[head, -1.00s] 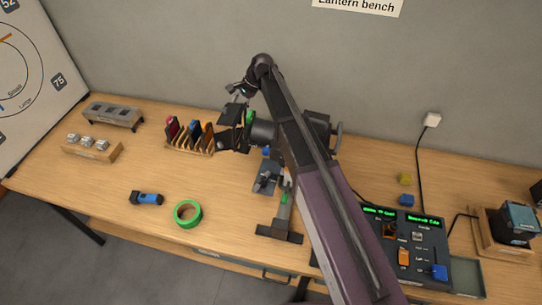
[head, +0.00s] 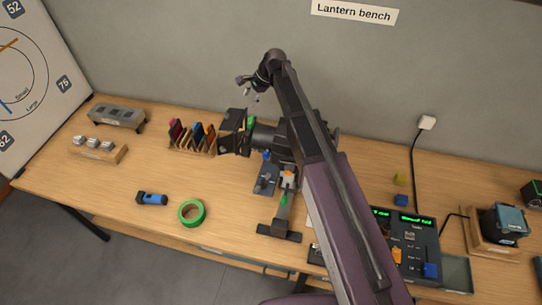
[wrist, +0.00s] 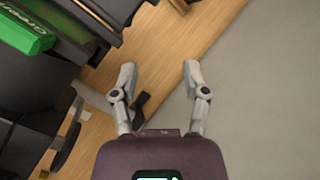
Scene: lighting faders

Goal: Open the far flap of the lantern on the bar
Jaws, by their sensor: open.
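The black lantern (head: 265,137) hangs on the bar above the bench, partly hidden behind my arm. Its dark flaps stand at its left end. The far flap (head: 233,119) is on the wall side, and the near flap (head: 234,144) is below it in the picture. A green piece (head: 250,119) shows at the lantern front; a lettered green piece (wrist: 24,32) also shows at the upper left of the wrist view, beside black lantern parts. My gripper (head: 251,92) is open and empty, above and beyond the far flap. In the wrist view my fingers (wrist: 158,74) are spread, touching nothing.
A rack of coloured frames (head: 192,138) stands left of the lantern. Green tape (head: 191,212) and a blue torch (head: 152,199) lie in front. A fader desk (head: 408,245) is at right. The wall (head: 180,60) rises behind the bench.

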